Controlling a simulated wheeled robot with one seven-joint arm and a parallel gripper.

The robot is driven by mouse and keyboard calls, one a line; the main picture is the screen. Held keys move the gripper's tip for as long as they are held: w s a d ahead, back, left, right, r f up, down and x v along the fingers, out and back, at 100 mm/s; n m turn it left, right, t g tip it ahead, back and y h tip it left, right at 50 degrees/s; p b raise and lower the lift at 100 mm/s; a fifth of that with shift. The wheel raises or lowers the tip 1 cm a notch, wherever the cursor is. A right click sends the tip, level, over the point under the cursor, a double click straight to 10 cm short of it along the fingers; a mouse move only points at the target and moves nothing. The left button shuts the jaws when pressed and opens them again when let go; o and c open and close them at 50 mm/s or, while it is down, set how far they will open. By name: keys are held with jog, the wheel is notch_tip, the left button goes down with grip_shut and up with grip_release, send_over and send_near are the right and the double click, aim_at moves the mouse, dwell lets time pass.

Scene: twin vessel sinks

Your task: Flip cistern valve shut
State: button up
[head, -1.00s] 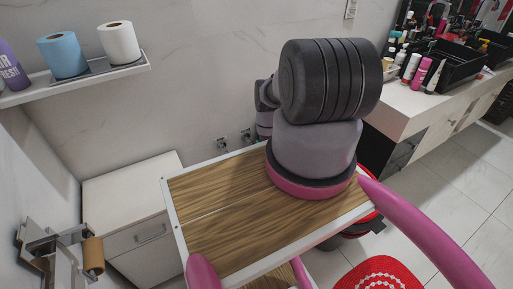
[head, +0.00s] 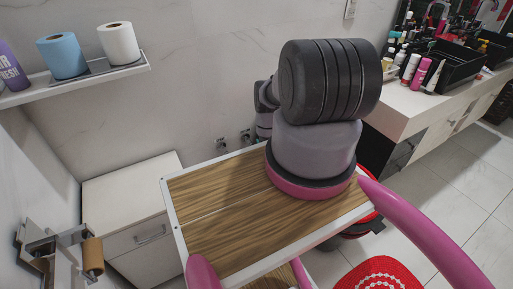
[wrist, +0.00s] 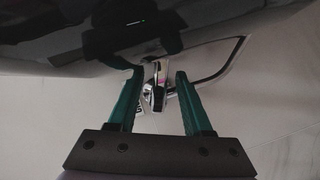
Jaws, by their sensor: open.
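A small chrome valve (wrist: 158,95) with a short lever-like part shows in the wrist view, against a pale wall. In the head view my gripper is not visible. Two small metal fittings (head: 222,143) sit low on the wall behind my arm there; I cannot tell whether one is this valve.
A glossy dark body (wrist: 90,35) hangs over the top of the wrist view, close above the fingers. In the head view, a white cabinet (head: 130,200) stands at left, a paper-roll holder (head: 50,245) at lower left, and a sink counter (head: 415,110) at right.

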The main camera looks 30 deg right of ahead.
jog(key=v, duration=0.7)
jog(key=shift+s, duration=0.15)
jog(key=shift+c, duration=0.2)
